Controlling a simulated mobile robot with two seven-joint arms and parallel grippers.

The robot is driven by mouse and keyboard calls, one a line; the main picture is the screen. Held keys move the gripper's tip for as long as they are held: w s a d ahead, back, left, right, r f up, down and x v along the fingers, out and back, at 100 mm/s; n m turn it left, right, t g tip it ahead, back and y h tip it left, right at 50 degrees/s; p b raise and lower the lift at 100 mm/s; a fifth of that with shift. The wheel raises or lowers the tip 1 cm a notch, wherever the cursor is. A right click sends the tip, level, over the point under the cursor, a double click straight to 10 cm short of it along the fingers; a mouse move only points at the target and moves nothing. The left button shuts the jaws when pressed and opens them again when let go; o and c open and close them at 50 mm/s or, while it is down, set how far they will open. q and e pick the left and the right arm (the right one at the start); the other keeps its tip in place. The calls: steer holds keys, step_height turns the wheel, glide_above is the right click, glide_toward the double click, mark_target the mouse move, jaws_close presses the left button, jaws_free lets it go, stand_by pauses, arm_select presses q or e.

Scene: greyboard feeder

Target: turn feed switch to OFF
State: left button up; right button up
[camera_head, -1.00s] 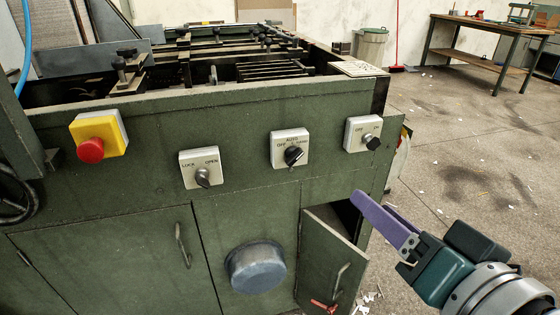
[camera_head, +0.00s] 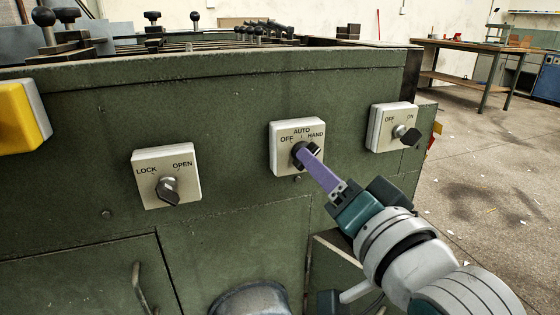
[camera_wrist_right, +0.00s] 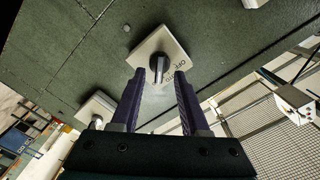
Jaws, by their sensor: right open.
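The three-position switch (camera_head: 283,132) has a pale plate marked OFF, AUTO and HAND and a black knob. Its knob, partly covered by my gripper, appears turned toward HAND. My right gripper (camera_head: 304,152), with purple fingers, reaches up to this knob from the lower right. In the right wrist view the open fingers of my gripper (camera_wrist_right: 160,77) point at the plate (camera_wrist_right: 174,42), one on each side of the knob (camera_wrist_right: 159,64). Whether they touch it I cannot tell. My left gripper is out of view.
A LOCK/OPEN switch (camera_head: 150,162) sits to the left and an OFF/ON switch (camera_head: 378,128) to the right on the same green panel (camera_head: 230,105). A yellow box (camera_head: 20,118) is at the far left. A blue-grey round part (camera_head: 250,298) protrudes below.

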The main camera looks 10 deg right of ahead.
steer(key=shift+w+a, duration=0.25)
steer(key=shift+w, duration=0.8)
jaws_close()
